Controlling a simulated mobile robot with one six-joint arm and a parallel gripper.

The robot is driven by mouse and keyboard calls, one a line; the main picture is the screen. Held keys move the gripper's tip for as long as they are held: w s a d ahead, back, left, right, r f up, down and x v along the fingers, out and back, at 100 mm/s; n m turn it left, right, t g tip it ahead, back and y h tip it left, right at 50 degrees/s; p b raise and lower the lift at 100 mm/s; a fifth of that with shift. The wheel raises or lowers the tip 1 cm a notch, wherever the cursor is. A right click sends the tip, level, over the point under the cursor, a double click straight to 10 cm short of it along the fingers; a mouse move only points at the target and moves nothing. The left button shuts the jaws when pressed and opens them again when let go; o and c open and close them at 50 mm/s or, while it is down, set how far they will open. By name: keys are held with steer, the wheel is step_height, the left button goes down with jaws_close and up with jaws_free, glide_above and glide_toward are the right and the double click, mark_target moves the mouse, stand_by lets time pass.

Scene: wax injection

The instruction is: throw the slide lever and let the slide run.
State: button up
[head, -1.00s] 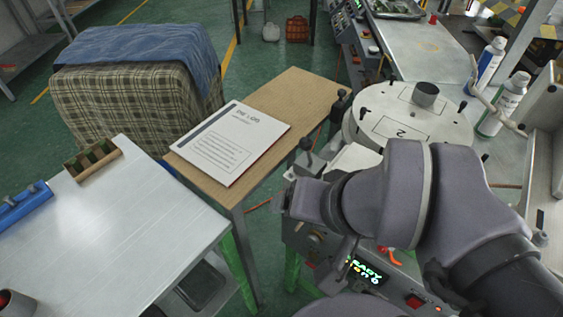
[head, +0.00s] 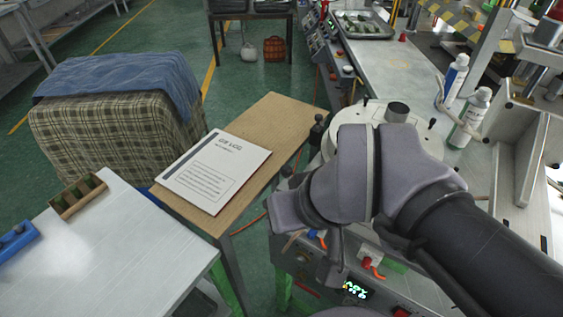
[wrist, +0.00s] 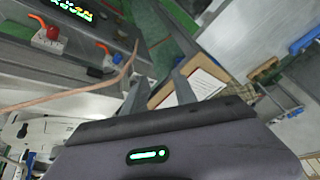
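My gripper (wrist: 157,82) shows in the wrist view as two dark fingers with a gap between them; nothing is seen held. In the head view my wrist hangs over the near left side of the injection machine (head: 315,272), above its front panel. A dark knob (head: 286,170) shows just behind my wrist, and a black-knobbed post (head: 318,122) stands by the round turntable (head: 352,112). I cannot tell for sure which is the slide lever. My arm hides much of the turntable and the slide area.
Red-orange switches (head: 375,267) and a lit display (head: 355,289) are on the machine front. Left are a wooden side table (head: 262,135) with a booklet (head: 215,170), and a metal table (head: 120,245). Bottles (head: 470,118) stand right of the turntable. A loose hose (wrist: 75,96) crosses the wrist view.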

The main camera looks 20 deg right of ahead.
steer(key=w+r+n+p, duration=0.1)
steer(key=r+n+p, duration=0.1)
steer(key=n, duration=0.1)
steer(key=w+r+n+g+p, duration=0.1)
steer(key=w+r+n+p, duration=0.1)
steer(key=r+p, duration=0.1)
steer(key=w+r+n+p, duration=0.1)
steer(key=r+n+p, duration=0.1)
steer(key=n, duration=0.1)
steer(key=shift+w+a+r+n+g+p, duration=0.15)
steer(key=shift+w+n+g+p, duration=0.15)
steer(key=shift+w+g, duration=0.1)
jaws_close()
steer(key=w+n+p, duration=0.1)
steer(key=n+p, duration=0.1)
steer(key=n, duration=0.2)
steer(key=w+n+g+p, duration=0.1)
steer(key=w+n+p, duration=0.1)
steer(key=n+p, duration=0.1)
steer(key=w+r+n+g+p, duration=0.1)
steer(key=w+n+p, duration=0.1)
steer(key=n, duration=0.3)
steer(key=shift+a+r+h+p, duration=0.1)
steer(key=shift+a+h+p, duration=0.2)
steer(key=shift+a, duration=0.05)
